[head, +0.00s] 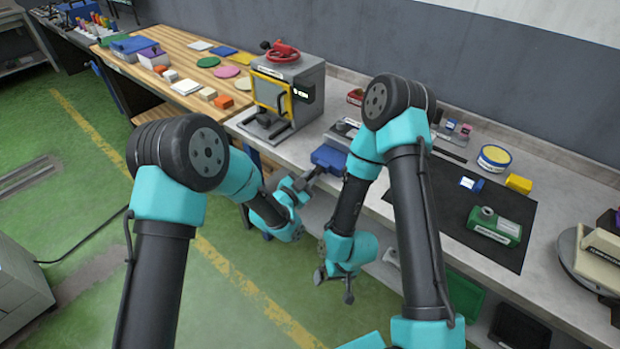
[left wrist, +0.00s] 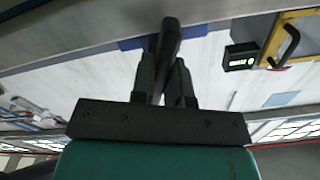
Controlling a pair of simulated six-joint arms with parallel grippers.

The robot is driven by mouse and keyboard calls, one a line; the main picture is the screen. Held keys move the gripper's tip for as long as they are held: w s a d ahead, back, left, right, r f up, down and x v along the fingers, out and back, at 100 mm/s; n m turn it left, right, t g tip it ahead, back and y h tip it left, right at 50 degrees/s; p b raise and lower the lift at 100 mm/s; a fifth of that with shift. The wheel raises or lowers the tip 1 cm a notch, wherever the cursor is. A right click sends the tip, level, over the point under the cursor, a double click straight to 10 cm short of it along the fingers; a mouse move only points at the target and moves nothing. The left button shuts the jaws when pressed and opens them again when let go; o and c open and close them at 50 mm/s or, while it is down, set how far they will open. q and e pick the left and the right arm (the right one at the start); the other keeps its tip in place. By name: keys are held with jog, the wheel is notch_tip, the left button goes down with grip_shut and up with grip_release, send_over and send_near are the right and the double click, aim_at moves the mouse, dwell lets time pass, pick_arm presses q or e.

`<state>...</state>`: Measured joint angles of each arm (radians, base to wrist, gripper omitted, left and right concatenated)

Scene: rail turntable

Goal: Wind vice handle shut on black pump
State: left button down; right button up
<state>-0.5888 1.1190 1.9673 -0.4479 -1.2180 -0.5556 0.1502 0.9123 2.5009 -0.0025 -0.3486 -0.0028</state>
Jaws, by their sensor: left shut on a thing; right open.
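The blue vice (head: 328,157) sits at the front edge of the grey bench, partly hidden behind my right arm. My left gripper (head: 306,181) is at the vice's front, shut on the dark vice handle. In the left wrist view the handle (left wrist: 171,38) runs between the fingers of my left gripper (left wrist: 166,75). I cannot make out a black pump; a grey labelled block (head: 341,133) shows just behind the vice, and my arm hides part of that area. My right gripper (head: 335,288) is open and empty, low in front of the bench.
A green labelled unit (head: 495,226) lies on a black mat (head: 450,205) to the right. A grey machine with a red handwheel (head: 281,52) stands left of the vice. A yellow-banded tin (head: 494,158) and a yellow block (head: 518,184) stand at the back right.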

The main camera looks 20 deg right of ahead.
pick_arm(q)
jog(key=m, duration=1.3)
jog(key=shift+m, duration=0.3)
jog(key=m, duration=0.4)
jog(key=shift+m, duration=1.9)
jog(key=c, duration=1.1)
grip_release()
jog(key=shift+a, duration=0.1)
